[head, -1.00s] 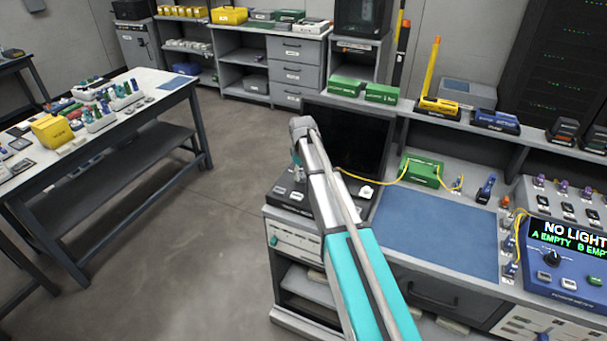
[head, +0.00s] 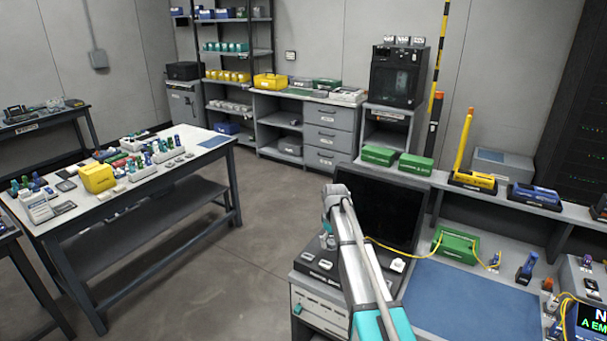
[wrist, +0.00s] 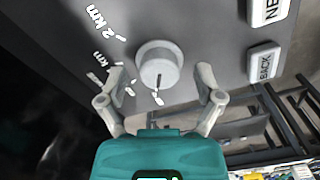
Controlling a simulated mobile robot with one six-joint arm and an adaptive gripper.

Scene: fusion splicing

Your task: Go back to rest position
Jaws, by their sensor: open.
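My gripper (wrist: 160,95) is open in the wrist view, with one finger on each side of a round grey knob (wrist: 160,64). The knob sits on a dark panel marked "2 km" and "km". A gap shows between each finger and the knob. In the head view my arm reaches over the bench to the dark device with a black screen (head: 385,208), and my gripper (head: 325,240) is small there, low over the device's front panel. White buttons, one reading "BACK" (wrist: 264,63), lie right of the knob.
A green box (head: 456,245) with a yellow cable and a blue mat (head: 470,310) lie on the bench right of the arm. A white-topped table (head: 150,183) with many small parts stands at left. The floor (head: 240,270) between them is clear.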

